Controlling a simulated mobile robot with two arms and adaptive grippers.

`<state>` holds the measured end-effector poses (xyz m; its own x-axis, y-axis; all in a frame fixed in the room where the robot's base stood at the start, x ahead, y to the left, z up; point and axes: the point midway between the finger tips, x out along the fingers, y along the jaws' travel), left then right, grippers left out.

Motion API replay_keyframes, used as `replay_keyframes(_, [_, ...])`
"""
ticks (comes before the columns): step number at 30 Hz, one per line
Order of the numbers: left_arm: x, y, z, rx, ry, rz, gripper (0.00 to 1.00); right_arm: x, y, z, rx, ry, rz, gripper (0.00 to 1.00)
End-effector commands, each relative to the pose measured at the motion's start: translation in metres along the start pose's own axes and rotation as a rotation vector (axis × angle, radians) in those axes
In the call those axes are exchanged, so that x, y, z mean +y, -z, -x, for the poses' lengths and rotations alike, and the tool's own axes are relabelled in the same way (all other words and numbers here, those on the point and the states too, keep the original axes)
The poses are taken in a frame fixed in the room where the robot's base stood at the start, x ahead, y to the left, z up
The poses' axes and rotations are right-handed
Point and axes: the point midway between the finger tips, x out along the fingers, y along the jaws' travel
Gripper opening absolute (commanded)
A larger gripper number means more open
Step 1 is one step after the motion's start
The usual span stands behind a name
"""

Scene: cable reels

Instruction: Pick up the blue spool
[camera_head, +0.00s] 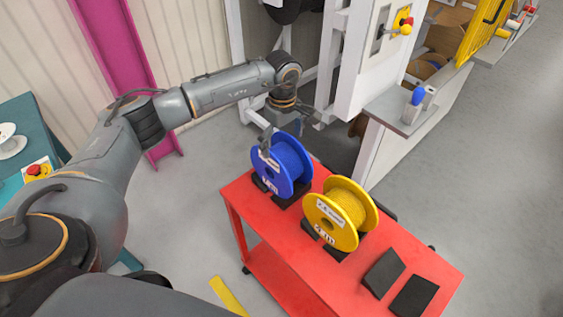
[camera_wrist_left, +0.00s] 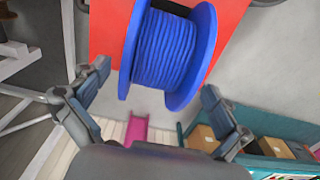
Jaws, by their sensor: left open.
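The blue spool (camera_head: 283,163) stands upright in a dark holder at the far left end of the red cart (camera_head: 240,190). My left gripper (camera_head: 290,125) is just behind and above the spool in the head view, one finger overlapping its upper rim. In the left wrist view my left gripper (camera_wrist_left: 155,100) is open, its fingers on either side of the blue spool (camera_wrist_left: 168,48), with visible gaps to the flanges. The spool lies just beyond the fingertips. My right gripper is not in either view.
A yellow spool (camera_head: 345,212) stands close beside the blue one on the cart. Two empty dark holders (camera_head: 383,272) are at the cart's near right end. A white machine frame (camera_head: 385,130) stands behind the cart. Grey floor (camera_head: 460,190) is clear at the right.

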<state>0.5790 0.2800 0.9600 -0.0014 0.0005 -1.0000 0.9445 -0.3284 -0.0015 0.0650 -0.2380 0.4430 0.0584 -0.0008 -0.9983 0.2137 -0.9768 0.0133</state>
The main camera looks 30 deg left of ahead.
Motion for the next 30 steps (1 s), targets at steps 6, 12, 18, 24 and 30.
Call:
replay_keyframes(6, [-0.002, -0.002, -0.018, -0.002, 0.005, -0.001, 1.0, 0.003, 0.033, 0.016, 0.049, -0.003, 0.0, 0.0])
replay_keyframes(12, [-0.001, -0.002, -0.048, -0.002, 0.001, 0.0, 1.0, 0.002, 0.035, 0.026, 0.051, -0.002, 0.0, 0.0])
replay_keyframes(18, [-0.001, -0.001, -0.055, -0.001, 0.0, -0.002, 1.0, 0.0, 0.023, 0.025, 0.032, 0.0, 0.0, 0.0])
replay_keyframes(24, [-0.001, -0.001, -0.054, -0.001, 0.0, -0.001, 0.8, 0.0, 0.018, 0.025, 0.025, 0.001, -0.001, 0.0])
replay_keyframes(30, [-0.001, -0.001, -0.054, -0.001, 0.0, -0.001, 0.39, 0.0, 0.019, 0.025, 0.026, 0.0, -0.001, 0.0])
